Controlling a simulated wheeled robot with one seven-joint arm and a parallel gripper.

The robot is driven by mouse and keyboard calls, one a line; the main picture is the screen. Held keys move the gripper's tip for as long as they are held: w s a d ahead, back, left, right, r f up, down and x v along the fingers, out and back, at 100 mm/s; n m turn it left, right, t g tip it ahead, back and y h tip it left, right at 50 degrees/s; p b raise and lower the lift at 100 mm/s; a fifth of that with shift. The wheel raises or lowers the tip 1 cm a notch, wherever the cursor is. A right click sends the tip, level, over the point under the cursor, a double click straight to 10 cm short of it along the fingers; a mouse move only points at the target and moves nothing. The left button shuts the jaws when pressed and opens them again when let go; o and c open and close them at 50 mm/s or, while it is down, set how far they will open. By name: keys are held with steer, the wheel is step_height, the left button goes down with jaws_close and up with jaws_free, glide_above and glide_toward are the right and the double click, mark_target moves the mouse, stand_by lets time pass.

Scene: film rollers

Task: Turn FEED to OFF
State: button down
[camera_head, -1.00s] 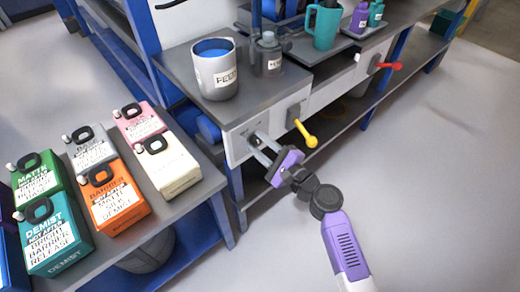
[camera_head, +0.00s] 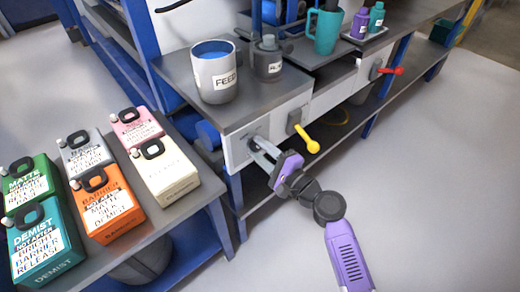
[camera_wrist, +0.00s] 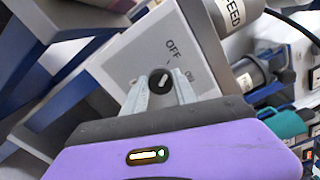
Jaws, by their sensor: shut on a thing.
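The FEED switch is a small black round knob (camera_wrist: 160,80) with a white mark, on a pale panel (camera_wrist: 125,65) printed OFF and ON in the wrist view. The mark slants up and to the right; I cannot tell exactly which label it meets. In the head view the panel (camera_head: 236,153) is the bench front below the grey FEED mug (camera_head: 216,88). My gripper (camera_head: 258,145) reaches the panel, and its two fingers close on the knob from either side. In the head view the fingers hide the knob.
A yellow lever (camera_head: 307,138) sticks out just right of my gripper, and a red lever (camera_head: 388,71) is farther right. A small grey bottle (camera_head: 268,57) stands beside the mug. Several labelled cartons (camera_head: 108,205) stand on the left table. The floor (camera_head: 430,190) at right is clear.

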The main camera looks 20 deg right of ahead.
steer(key=c, duration=1)
jaws_free()
steer(key=v, duration=0.8)
